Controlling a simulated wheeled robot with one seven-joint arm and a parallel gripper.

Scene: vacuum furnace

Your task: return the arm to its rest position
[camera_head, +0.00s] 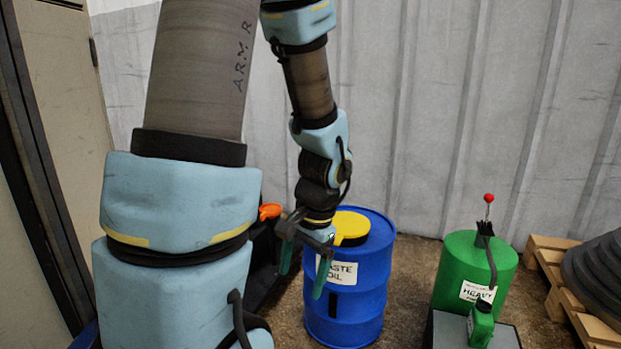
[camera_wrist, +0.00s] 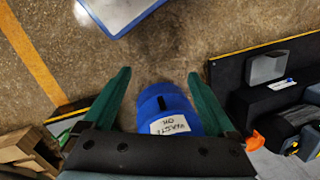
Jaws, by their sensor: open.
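My arm reaches down from the top of the head view, its upper links large at the left. My gripper (camera_head: 303,272) is at its end, pointing down, in front of the left side of the blue waste oil drum (camera_head: 345,300). In the wrist view my gripper (camera_wrist: 160,92) has its two green fingers wide apart with nothing between the tips. I cannot tell the exact gap between gripper and drum.
A yellow funnel lid (camera_head: 350,228) tops the drum. To the right stand a green drum (camera_head: 478,268), a small green can (camera_head: 480,324) on a grey box, and a wooden pallet (camera_head: 562,285). A corrugated wall (camera_head: 430,120) closes the back. An orange piece (camera_wrist: 254,141) lies right of the gripper.

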